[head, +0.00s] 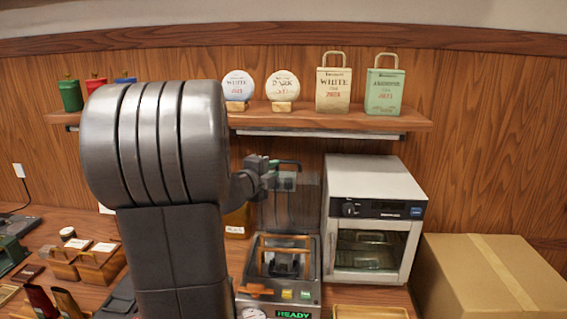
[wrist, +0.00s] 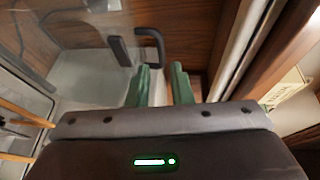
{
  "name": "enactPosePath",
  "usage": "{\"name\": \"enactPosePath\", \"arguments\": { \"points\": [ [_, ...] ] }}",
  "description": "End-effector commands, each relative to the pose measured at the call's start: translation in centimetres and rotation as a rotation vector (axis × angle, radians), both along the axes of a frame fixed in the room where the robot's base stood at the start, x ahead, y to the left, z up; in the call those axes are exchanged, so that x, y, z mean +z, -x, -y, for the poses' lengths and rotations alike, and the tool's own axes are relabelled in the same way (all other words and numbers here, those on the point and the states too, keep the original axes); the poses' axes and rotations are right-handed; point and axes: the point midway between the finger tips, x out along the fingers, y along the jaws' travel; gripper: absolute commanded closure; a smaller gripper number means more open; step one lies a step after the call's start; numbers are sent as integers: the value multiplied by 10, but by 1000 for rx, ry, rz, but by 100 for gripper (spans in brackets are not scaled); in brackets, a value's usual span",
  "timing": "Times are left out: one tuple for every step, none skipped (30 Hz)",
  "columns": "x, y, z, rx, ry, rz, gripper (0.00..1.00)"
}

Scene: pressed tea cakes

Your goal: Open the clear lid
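The clear lid (head: 307,200) stands raised, roughly upright, at the back of the press machine (head: 306,298) in the head view. In the wrist view its see-through panel (wrist: 85,22) fills the upper left, with a dark bent handle (wrist: 152,38) at its right side. My gripper (head: 290,163) is at the lid's top edge, close to the handle. In the wrist view my gripper (wrist: 160,68) has its two green fingers apart, with bare gap between them. The handle lies just beyond the fingertips; whether it touches the left one I cannot tell.
A white oven (head: 375,180) stands close to the right of the lid, and a cardboard box (head: 490,275) beyond it. A wooden shelf (head: 310,120) with tea packages runs above my gripper. Small wooden boxes (head: 98,262) crowd the counter at left.

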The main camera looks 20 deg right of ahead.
Motion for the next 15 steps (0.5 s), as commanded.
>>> {"name": "enactPosePath", "arguments": {
  "points": [
    [0, -7, 9, -4, 1, -2, 80],
    [-2, -11, 13, -3, 1, -4, 80],
    [-1, -16, 19, -2, 0, -2, 80],
    [-2, -19, 23, -2, 0, -2, 80],
    [-3, -22, 26, -3, 0, -2, 80],
    [-3, -26, 31, -2, 2, -2, 80],
    [-4, -29, 34, -1, 1, -3, 80],
    [-5, -32, 36, -1, 1, -2, 80],
    [-5, -35, 40, -1, 1, -1, 80],
    [-5, -37, 42, -1, 1, -1, 80],
    [-6, -39, 44, -1, 0, -1, 80],
    [-7, -40, 46, 0, 0, -1, 80],
    [-7, -42, 47, 0, 1, -1, 80],
    [-7, -42, 48, 0, 1, -1, 80],
    [-7, -43, 49, 0, 1, 0, 80]
  ]
}}
